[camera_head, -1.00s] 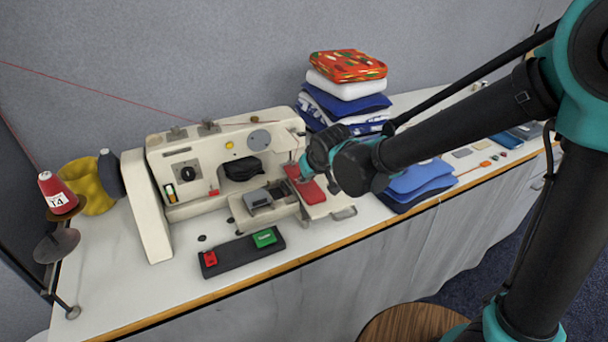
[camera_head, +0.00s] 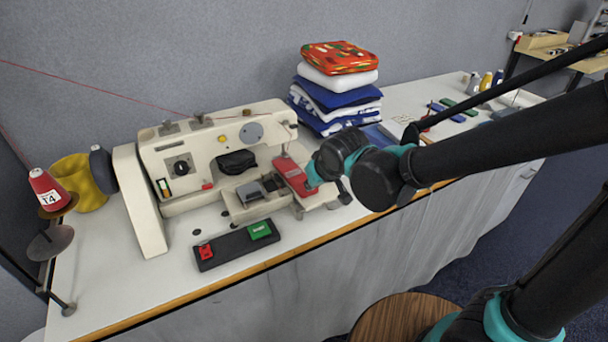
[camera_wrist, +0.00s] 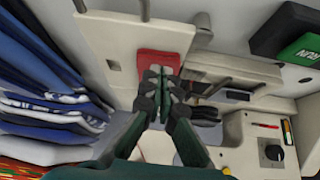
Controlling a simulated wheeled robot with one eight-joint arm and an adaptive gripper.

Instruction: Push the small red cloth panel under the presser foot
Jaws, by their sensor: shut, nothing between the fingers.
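The small red cloth panel (camera_head: 291,174) lies flat on the pale bed at the right end of the cream sewing machine (camera_head: 205,160). In the wrist view the panel (camera_wrist: 158,58) shows beyond my fingertips, partly covered by them. My gripper (camera_wrist: 163,74) is shut and empty, its tips over or against the panel; I cannot tell if they touch. In the head view my gripper (camera_head: 312,176) is at the panel's near right end, mostly hidden by my wrist. I cannot make out the presser foot clearly.
A black pedal box (camera_head: 232,250) with red and green buttons sits in front of the machine. A stack of folded cloths (camera_head: 338,88) stands behind my wrist. A red thread cone (camera_head: 48,190) and yellow spool (camera_head: 82,185) are at the left. The table's front left is clear.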

